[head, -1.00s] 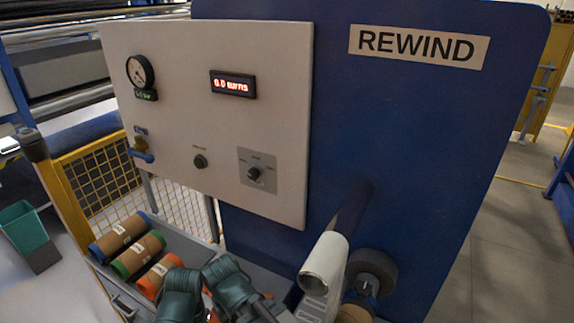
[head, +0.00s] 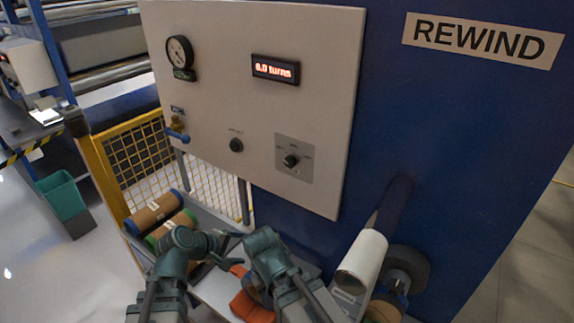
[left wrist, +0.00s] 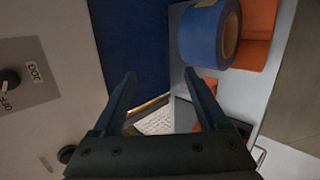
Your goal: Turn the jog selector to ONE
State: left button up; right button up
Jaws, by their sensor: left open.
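The jog selector (head: 291,161) is a black knob on a grey square plate, on the right part of the pale control panel. Its labels and pointer direction are too small to read. In the left wrist view the plate marked JOG (left wrist: 38,72) is at the left edge, with the black selector knob (left wrist: 10,82) partly cut off. My left gripper (head: 236,249) is below the panel, open and empty, apart from the selector; its spread fingers also show in the wrist view (left wrist: 123,90). My right arm is beside it on the right; its jaws cannot be made out.
The panel also carries a gauge (head: 179,52), a red display (head: 275,69), a blue-handled valve (head: 178,132) and a black button (head: 236,145). A white roller (head: 362,258) juts out at right. A yellow fence (head: 135,160) stands left.

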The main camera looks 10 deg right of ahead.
pick_arm(q)
jog(key=w+d+r+n+t+h, duration=0.2)
jog(key=w+d+r+n+h, duration=0.1)
jog(key=d+r+n, duration=0.3)
jog(key=n+t+h, duration=0.2)
jog(key=n+t, duration=0.4)
jog(key=n, duration=0.6)
send_near(288, 165)
jog(key=x, duration=0.9)
jog(key=shift+w+d, duration=0.2)
jog(key=shift+w, duration=0.1)
jog(key=shift+m, duration=0.3)
grip_shut()
